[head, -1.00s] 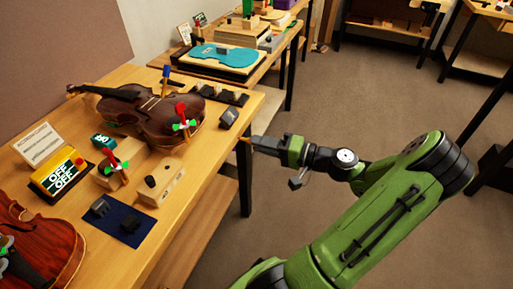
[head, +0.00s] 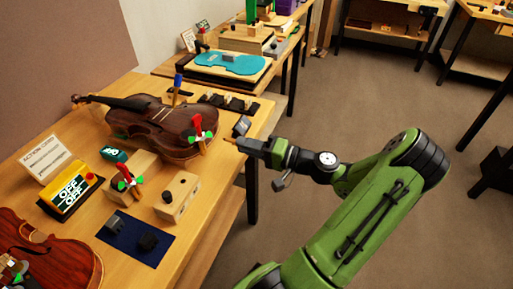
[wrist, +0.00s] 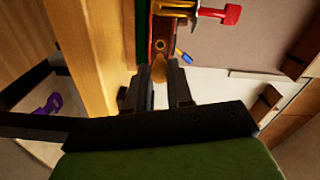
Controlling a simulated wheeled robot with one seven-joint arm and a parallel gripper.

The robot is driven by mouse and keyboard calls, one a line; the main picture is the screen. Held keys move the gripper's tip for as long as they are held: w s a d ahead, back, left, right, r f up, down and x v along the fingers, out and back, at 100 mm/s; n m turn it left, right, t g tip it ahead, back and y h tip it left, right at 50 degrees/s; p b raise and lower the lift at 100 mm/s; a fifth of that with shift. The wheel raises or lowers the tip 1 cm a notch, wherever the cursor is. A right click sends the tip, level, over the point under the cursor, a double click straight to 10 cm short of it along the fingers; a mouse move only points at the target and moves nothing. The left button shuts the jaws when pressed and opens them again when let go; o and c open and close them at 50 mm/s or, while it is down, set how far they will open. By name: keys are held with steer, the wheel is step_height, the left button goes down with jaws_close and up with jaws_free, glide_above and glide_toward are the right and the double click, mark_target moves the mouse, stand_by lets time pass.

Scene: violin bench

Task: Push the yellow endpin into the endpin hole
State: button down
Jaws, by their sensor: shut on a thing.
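The brown violin (head: 150,122) lies on the bench, its tail end facing my gripper. My gripper (head: 243,143) is shut on the yellow endpin (head: 230,139), which points out of the fingertips toward the violin. In the wrist view, the endpin (wrist: 158,70) sits between the dark fingers of the gripper (wrist: 157,92). The endpin hole (wrist: 160,45) is a small dark spot in the violin's end, just ahead of the tip and nearly in line with it. A gap appears to remain between tip and hole.
A red-handled clamp (head: 197,131) with green parts stands at the violin's tail end. A wooden block (head: 177,195) and a blue mat (head: 135,238) lie in front. The aisle at right is open floor.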

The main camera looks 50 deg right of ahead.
mark_target(233, 142)
steer(key=shift+x, duration=1.3)
steer(key=shift+p+x, duration=0.4)
steer(key=shift+x, duration=1.55)
stand_by(0.6)
steer(key=c, duration=0.9)
jaws_free()
steer(key=p+v, duration=0.2)
steer(key=v, duration=1.3)
steer(key=shift+s+d+p, duration=0.1)
steer(key=shift+s+p, duration=0.2)
steer(key=shift+p, duration=0.1)
